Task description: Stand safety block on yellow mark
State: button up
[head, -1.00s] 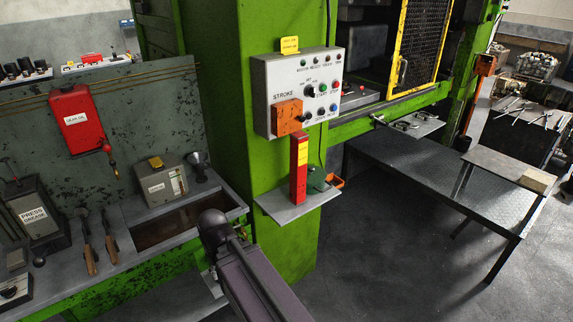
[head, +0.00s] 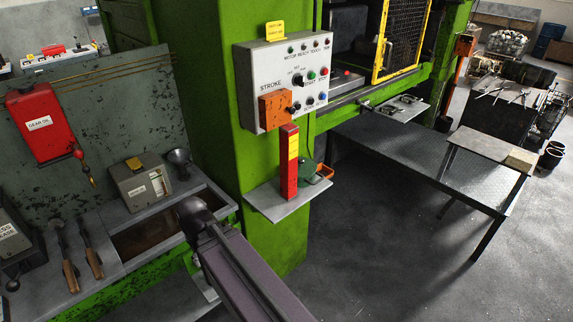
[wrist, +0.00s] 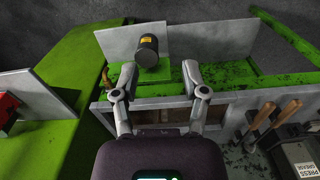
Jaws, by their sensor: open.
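The safety block, a tall red block (head: 289,160) with a yellow label, stands upright on a small grey shelf (head: 262,203) on the green press column. A red piece (wrist: 8,108) at the left edge of the wrist view may be the same block, but I cannot be sure. My gripper (wrist: 160,76) is open and empty in the wrist view, above the bench and to the right of that red piece. The head view shows my arm low in the middle, left of the shelf, without clear fingers. I cannot make out the yellow mark.
A control panel (head: 290,80) with an orange box (head: 274,110) hangs above the shelf. A green object (head: 308,172) sits behind the block. A dark cylinder (wrist: 148,50) is ahead of my fingers.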

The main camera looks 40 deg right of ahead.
jog(key=o, duration=0.5)
jog(key=shift+w, duration=0.1)
jog(key=shift+o, duration=0.5)
jog(key=shift+w+d+f, duration=0.1)
jog(key=shift+d, duration=0.15)
jog(key=n+t+h+b, duration=0.1)
jog(key=n+h+b, duration=0.7)
jog(key=n+h, duration=0.95)
send_near(283, 159)
jog(key=a+r+n+y, duration=0.1)
jog(key=shift+r, duration=0.2)
jog(key=shift+d, duration=0.1)
jog(key=d, duration=0.2)
jog(key=d+f, duration=0.1)
jog(key=d, duration=0.4)
jog(key=shift+w+d+f+b, duration=0.15)
jog(key=shift+w+d+b, duration=0.1)
jog(key=shift+b, duration=0.1)
jog(key=shift+d, duration=0.35)
